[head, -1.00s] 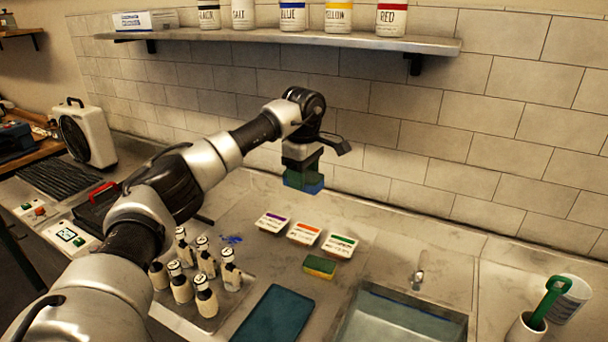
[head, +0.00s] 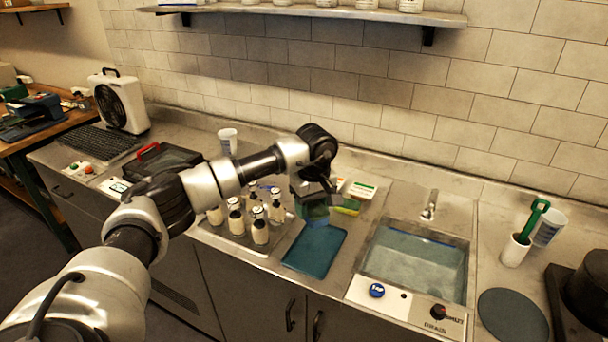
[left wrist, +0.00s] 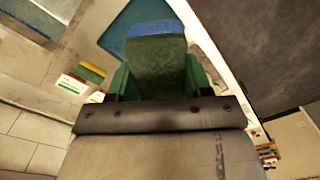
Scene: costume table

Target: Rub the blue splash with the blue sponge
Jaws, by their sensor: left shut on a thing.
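My left gripper (head: 315,205) is shut on the blue sponge (head: 318,221), a green block with a blue face. In the left wrist view the sponge (left wrist: 158,55) sits between the fingers, its blue edge away from the palm. The gripper is over the counter, behind the teal tray and right of the bottles. I cannot tell whether the sponge touches anything below. The blue splash cannot be made out clearly; the arm and bottles cover most of that area. My right gripper is not in view.
Several bottles (head: 260,228) stand left of the gripper. The teal tray (head: 314,252) lies in front. A yellow-green sponge (head: 348,208) and a labelled card (head: 361,189) are close on the right. The sink (head: 412,258) is farther right.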

